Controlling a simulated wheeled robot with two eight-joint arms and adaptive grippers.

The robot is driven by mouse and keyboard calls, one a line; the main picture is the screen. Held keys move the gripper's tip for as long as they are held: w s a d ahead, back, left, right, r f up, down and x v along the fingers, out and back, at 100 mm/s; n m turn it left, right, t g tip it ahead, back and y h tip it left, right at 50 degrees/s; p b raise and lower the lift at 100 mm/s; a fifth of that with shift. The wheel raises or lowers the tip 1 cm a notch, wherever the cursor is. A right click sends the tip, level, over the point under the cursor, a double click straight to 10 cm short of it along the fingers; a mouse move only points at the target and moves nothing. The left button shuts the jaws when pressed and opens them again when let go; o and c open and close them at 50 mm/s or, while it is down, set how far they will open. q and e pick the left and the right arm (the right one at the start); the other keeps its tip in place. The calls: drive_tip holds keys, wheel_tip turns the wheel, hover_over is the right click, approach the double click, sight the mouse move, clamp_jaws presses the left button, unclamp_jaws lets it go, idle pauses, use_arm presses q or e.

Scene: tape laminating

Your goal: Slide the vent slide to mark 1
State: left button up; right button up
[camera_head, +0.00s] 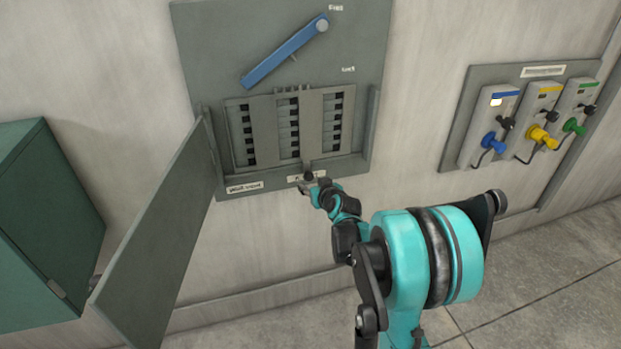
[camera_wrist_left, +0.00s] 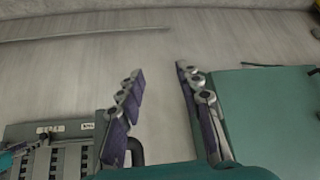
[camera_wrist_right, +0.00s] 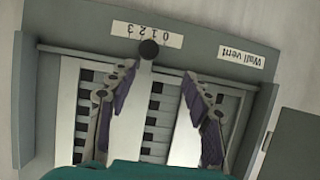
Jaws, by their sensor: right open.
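The vent slide shows as a dark round knob (camera_head: 309,176) at the bottom of the grey wall vent panel (camera_head: 217,60). It also shows in the right wrist view (camera_wrist_right: 149,49), over the middle part of a small numbered strip (camera_wrist_right: 174,40). I cannot tell which mark it stands at. My right gripper (camera_head: 307,188) is open at the knob. In the right wrist view, its fingertips (camera_wrist_right: 160,73) straddle the knob's line, with the knob just beyond them and apparently free. My left gripper (camera_wrist_left: 160,70) is open and empty in the left wrist view.
The panel's grey door (camera_head: 160,240) hangs open to the left. A blue lever (camera_head: 285,50) sits above the slats. A green box (camera_head: 45,220) is at far left. A board (camera_head: 458,125) with blue, yellow and green connectors is at right. The wall between is clear.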

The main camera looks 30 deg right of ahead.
sight(310, 177)
drive_tip(key=w+d+f, duration=0.1)
drive_tip(key=w, duration=0.1)
drive_tip(key=w+d+f+b, duration=0.1)
drive_tip(key=w, duration=0.1)
drive_tip(key=w+d+f+b, duration=0.1)
drive_tip(key=w, duration=0.1)
drive_tip(key=shift+w+d+f, duration=0.35)
drive_tip(key=shift+w, duration=0.5)
clamp_jaws()
